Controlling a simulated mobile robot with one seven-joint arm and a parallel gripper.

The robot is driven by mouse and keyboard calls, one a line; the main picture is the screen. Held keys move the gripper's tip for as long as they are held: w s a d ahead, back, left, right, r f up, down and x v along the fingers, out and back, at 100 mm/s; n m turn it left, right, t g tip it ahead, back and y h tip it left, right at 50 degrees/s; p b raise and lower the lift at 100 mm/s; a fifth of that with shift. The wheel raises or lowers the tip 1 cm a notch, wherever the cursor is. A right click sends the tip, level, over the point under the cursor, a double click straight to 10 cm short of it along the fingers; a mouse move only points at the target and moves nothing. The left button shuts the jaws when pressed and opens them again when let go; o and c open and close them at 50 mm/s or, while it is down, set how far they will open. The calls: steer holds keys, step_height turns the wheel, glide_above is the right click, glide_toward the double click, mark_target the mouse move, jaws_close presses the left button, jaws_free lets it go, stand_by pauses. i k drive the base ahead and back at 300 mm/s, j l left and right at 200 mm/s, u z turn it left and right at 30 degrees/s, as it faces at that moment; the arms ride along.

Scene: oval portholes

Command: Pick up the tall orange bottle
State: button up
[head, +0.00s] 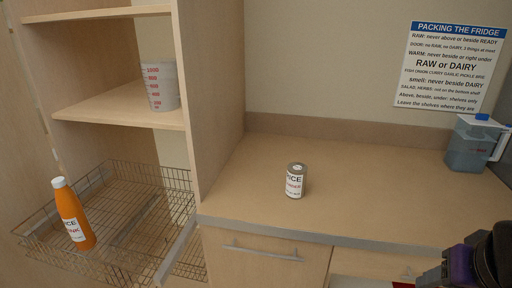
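The tall orange bottle (73,216) has a white cap and a white label with dark print. It stands in a pulled-out wire basket (150,181) at the lower left, leaning slightly in the picture. Nothing touches it from above. My gripper (432,277) shows only partly at the lower right corner, dark and purple, cut off by the picture edge. It is far to the right of the bottle, and I cannot see whether its fingers are open or shut.
A small labelled can (296,181) stands on the counter (370,205). A measuring cup (160,87) is on the shelf (118,107) above the basket. A blue-lidded jug (468,146) stands at the far right. An upright panel (207,90) separates shelves and counter. The counter's middle is clear.

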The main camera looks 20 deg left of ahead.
mark_target(72, 212)
steer(key=u, duration=2.4)
steer(key=i+j+z, duration=0.1)
steer(key=j, duration=0.25)
steer(key=i+j+z, duration=0.1)
steer(key=j, duration=0.25)
steer(key=i+j+z, duration=0.1)
steer(key=j, duration=0.3)
steer(key=i, duration=0.1)
